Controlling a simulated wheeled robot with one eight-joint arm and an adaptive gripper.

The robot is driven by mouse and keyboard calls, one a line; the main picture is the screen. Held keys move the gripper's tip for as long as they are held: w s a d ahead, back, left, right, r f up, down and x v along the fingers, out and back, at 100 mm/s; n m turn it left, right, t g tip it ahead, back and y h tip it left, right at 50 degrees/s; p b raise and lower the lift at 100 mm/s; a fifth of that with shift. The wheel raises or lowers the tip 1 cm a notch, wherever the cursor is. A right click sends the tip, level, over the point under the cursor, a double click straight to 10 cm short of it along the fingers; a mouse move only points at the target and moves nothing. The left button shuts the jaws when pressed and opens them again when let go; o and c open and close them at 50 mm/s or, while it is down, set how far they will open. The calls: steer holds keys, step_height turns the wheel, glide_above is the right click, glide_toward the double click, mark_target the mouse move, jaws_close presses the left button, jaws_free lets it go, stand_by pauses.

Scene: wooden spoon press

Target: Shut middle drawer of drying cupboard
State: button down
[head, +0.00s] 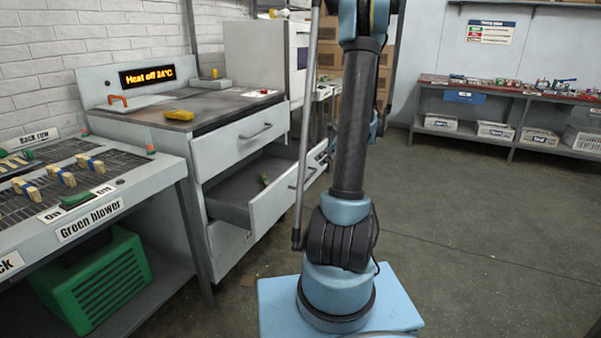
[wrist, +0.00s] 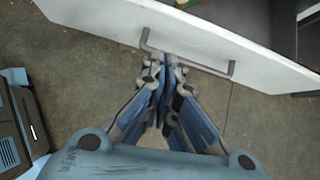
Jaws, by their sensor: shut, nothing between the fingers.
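The drying cupboard (head: 207,150) is a white unit with a dark top, left of my arm in the head view. Its top drawer (head: 232,146) is shut. The middle drawer (head: 268,212) is pulled well out, and a small greenish item (head: 264,180) lies inside it. My arm covers part of the view near the drawer's right end. In the wrist view a white drawer front (wrist: 215,38) with a grey bar handle (wrist: 205,69) crosses the top. My gripper (wrist: 165,62) is shut and empty, its tips at the handle's left part. Contact cannot be told. The head view hides the gripper.
A green blower (head: 100,285) stands under the rack table (head: 150,172) at left. A yellow tool (head: 179,115) lies on the cupboard top. A long shelf bench (head: 515,92) lines the back right. The floor (head: 480,240) at right is clear.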

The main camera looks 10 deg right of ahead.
steer(key=w+d+f+m, duration=0.1)
glide_toward(294, 175)
step_height(294, 175, down, 3)
steer(key=a, duration=0.1)
steer(key=shift+w+a+f, duration=0.2)
steer(key=shift+w+a, duration=0.6)
steer(key=shift+w, duration=0.1)
